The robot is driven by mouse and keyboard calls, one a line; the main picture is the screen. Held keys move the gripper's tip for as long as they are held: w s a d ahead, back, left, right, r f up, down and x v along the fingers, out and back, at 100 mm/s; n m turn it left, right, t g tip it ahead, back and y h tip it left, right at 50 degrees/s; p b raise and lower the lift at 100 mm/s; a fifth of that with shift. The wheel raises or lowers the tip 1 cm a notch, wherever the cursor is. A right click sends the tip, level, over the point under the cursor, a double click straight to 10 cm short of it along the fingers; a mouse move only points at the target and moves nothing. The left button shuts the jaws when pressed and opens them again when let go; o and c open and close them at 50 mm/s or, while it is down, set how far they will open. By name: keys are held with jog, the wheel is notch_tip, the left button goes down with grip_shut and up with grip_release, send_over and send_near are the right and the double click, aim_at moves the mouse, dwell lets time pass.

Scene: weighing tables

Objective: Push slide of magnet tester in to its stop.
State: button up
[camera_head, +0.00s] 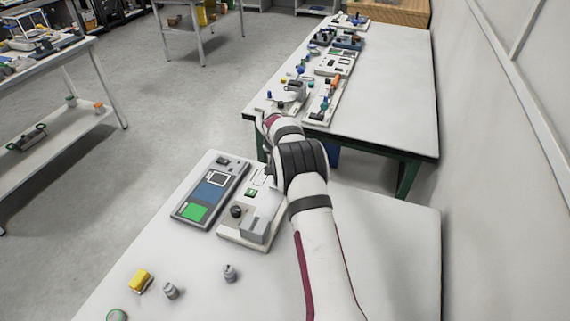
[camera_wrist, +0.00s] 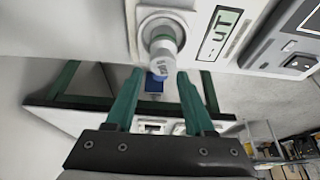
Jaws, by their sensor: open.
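The magnet tester (camera_head: 228,232) is a pale box on the near table, with a small green display, a dark knob and a grey block. My arm covers its right side. In the wrist view its pale casing (camera_wrist: 200,52) shows at the top, with a "uT" display. A pale round-ended cylinder (camera_wrist: 161,46), seemingly the slide's end, sticks out of a round collar towards me. My gripper (camera_wrist: 158,76) is open, its green fingers either side of the cylinder's near end; whether they touch it I cannot tell.
A grey device (camera_head: 210,190) with blue and green panels stands left of the tester. A yellow block (camera_head: 140,280) and small grey weights (camera_head: 171,291) lie nearer. Beyond a floor gap, a green-framed table (camera_head: 390,110) holds several instruments.

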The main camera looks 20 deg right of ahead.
jog(key=shift+w+d+f, duration=0.1)
jog(key=shift+f, duration=0.3)
grip_shut()
dwell(1.2)
